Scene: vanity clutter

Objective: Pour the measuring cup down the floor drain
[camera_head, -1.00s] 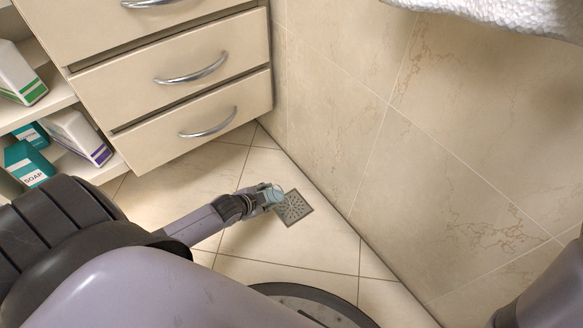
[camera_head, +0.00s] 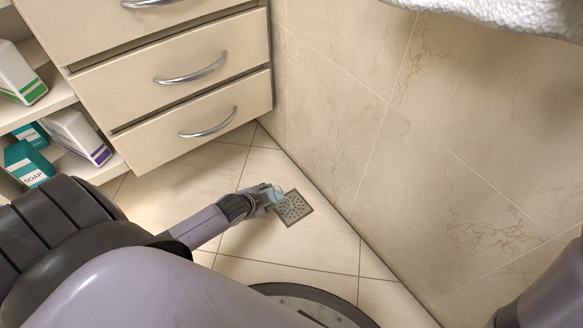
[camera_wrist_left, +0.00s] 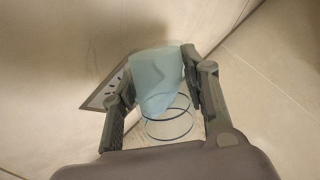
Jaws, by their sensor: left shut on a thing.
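The measuring cup (camera_wrist_left: 160,75) is a translucent light-blue vessel with darker blue rings. My left gripper (camera_wrist_left: 157,85) is shut on it, one finger on each side. In the head view the cup (camera_head: 274,193) is small and partly hidden by my left gripper (camera_head: 263,198), low over the tiles. The floor drain (camera_head: 294,208) is a square grey metal grate with holes, just right of the cup. In the wrist view the drain (camera_wrist_left: 103,92) shows partly behind the left finger. I cannot tell how much liquid the cup holds. My right gripper is not in view.
The tiled wall (camera_head: 430,150) rises close right of the drain. A drawer cabinet (camera_head: 190,105) stands behind, with shelves of soap boxes (camera_head: 28,163) at its left. A white towel (camera_head: 510,12) hangs top right. The floor tiles around the drain are clear.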

